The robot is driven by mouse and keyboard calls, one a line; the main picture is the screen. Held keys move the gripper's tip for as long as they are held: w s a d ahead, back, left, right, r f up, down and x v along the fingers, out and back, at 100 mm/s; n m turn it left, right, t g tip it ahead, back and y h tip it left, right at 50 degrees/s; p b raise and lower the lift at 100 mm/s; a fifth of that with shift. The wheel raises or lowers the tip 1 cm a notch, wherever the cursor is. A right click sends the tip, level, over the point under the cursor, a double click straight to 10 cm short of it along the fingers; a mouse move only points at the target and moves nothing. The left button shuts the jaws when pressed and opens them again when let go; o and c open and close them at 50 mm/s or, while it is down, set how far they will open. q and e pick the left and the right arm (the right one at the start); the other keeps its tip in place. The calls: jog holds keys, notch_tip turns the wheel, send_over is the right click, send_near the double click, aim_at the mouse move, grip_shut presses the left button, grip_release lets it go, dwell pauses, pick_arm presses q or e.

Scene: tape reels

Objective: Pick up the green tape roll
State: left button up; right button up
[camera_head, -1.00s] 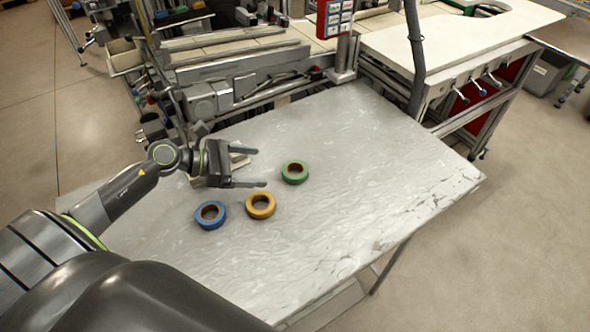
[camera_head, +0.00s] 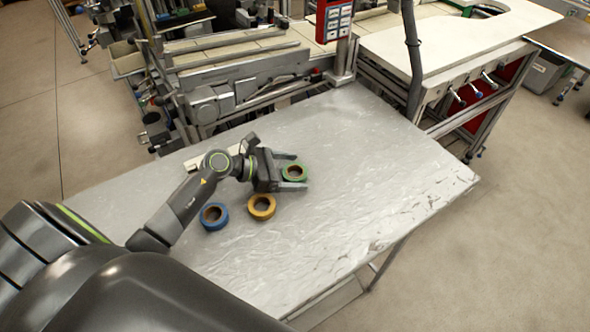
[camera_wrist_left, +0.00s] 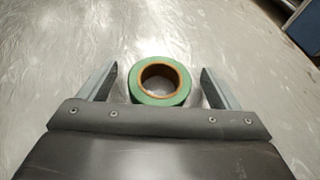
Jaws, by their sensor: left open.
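The green tape roll (camera_head: 295,172) lies flat on the silver-grey table. My left gripper (camera_head: 297,171) is open, with one finger on each side of the roll in the head view. In the left wrist view the green roll (camera_wrist_left: 160,97) shows between the two fingers (camera_wrist_left: 158,85), with a gap on both sides. Its brown core and hollow centre face up. Its near edge comes close to the gripper body at the bottom. My right gripper is not in view.
A yellow tape roll (camera_head: 262,207) and a blue tape roll (camera_head: 214,216) lie on the table (camera_head: 360,190) nearer my body. A pale object (camera_head: 205,160) lies partly hidden behind my left arm. Machinery stands along the far edge. The table's right part is clear.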

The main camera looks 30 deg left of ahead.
pick_arm(q)
jog(key=shift+w+d+f, duration=0.25)
jog(key=shift+w+d, duration=0.1)
jog(key=shift+d, duration=0.05)
jog(key=c, duration=1.1)
jog(key=shift+o, duration=0.2)
notch_tip(320, 180, up, 10)
jog(key=s+d+r, duration=0.2)
jog(key=s, duration=0.3)
jog(key=s+d+r+m+g, duration=0.1)
jog(key=s+d+r, duration=0.2)
jog(key=s, duration=0.3)
jog(key=shift+s+h, duration=0.2)
jog(key=shift+h, duration=0.1)
